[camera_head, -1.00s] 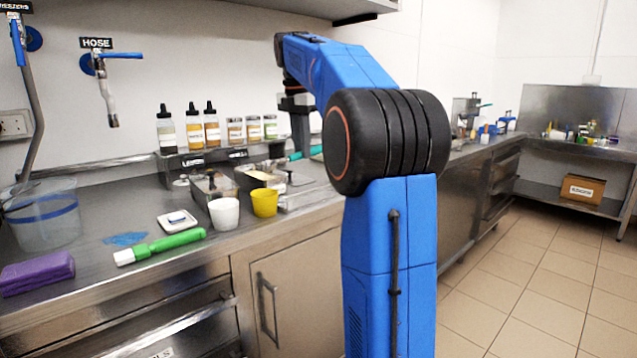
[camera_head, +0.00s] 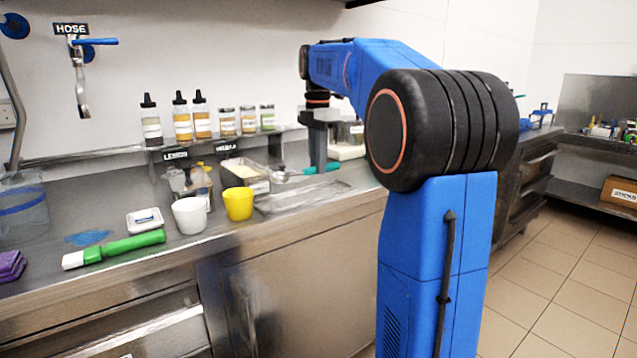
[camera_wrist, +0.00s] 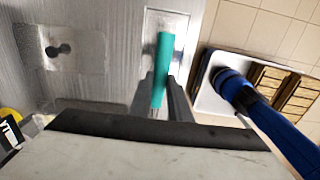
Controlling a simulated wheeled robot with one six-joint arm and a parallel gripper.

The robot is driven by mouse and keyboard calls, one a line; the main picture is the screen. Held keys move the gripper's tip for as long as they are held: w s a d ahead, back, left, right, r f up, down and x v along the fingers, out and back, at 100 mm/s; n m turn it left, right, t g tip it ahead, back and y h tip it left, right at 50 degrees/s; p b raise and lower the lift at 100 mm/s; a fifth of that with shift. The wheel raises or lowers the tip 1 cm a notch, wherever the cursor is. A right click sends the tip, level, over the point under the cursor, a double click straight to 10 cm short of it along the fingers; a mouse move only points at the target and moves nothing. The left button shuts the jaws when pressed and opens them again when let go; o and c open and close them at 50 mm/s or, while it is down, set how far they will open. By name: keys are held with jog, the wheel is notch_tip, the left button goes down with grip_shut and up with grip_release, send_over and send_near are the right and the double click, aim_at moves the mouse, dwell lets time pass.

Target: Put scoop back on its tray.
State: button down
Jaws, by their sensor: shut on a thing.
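My gripper (camera_head: 318,165) is shut on the teal handle of the scoop (camera_head: 322,168), low over the steel counter. The scoop's metal end points left in the head view, near the steel tubs. In the wrist view the teal handle (camera_wrist: 163,62) lies between the dark fingers (camera_wrist: 166,98); the scoop's metal end is not clear there. A shiny flat rectangular tray (camera_wrist: 181,25) shows beneath the handle in the wrist view. A flat metal tray (camera_head: 300,197) lies on the counter in front of my gripper in the head view. I cannot tell whether the scoop touches a tray.
A yellow cup (camera_head: 238,204) and a white cup (camera_head: 190,215) stand left of the flat tray. A steel tub (camera_head: 247,178) stands behind them. Several bottles and jars (camera_head: 202,118) line the back shelf. A green-handled tool (camera_head: 130,246) lies at the left.

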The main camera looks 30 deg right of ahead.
jog(key=shift+f, duration=2.65)
jog(key=shift+f, duration=0.15)
jog(key=c, duration=1.6)
grip_release()
jog(key=shift+c, duration=0.2)
notch_tip(320, 180, up, 12)
jog(key=shift+r, duration=0.15)
jog(key=shift+s+a, duration=0.1)
jog(key=shift+a, duration=0.05)
